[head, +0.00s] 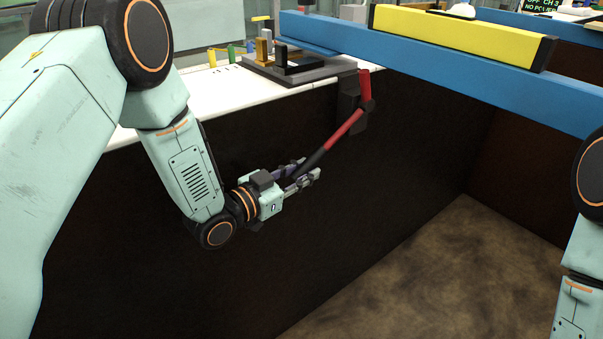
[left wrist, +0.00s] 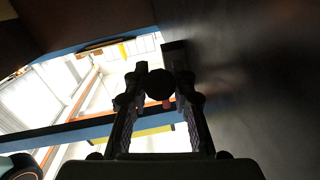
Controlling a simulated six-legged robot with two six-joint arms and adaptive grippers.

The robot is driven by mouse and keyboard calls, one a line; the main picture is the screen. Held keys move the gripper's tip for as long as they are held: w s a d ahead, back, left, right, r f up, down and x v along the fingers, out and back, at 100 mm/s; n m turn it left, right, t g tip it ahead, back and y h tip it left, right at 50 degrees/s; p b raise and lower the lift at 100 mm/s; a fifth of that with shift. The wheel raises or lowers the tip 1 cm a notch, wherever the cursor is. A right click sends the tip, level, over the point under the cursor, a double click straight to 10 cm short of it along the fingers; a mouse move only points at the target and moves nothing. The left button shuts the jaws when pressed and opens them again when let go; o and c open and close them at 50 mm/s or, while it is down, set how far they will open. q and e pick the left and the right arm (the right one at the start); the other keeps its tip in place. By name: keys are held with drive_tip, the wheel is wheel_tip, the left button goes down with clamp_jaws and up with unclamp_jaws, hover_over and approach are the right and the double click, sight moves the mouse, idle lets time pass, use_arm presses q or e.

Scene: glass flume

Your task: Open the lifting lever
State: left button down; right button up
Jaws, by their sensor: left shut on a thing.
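The lifting lever (head: 345,129) is a red bar with a black grip at its lower end. It hangs at a slant from a dark bracket (head: 349,104) on the dark side wall, its grip end pointing down and left. My left gripper (head: 305,178) is shut on the black grip of the lever. In the left wrist view, the round dark end of the grip (left wrist: 159,84) sits between the two fingers. Of my right arm only a part shows at the right edge of the head view; its gripper is out of view.
A blue beam (head: 450,68) with a yellow block (head: 455,36) on it crosses above the lever. A white bench top (head: 215,97) with small blocks lies behind my left arm. The brown floor (head: 420,270) at the lower right is bare.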

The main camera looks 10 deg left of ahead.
use_arm(q)
drive_tip(key=shift+f, duration=0.15)
drive_tip(key=c, duration=1.1)
unclamp_jaws()
drive_tip(key=shift+s+a, duration=0.1)
drive_tip(key=v, duration=1.1)
drive_tip(key=shift+s, duration=0.35)
drive_tip(key=shift+a, duration=0.15)
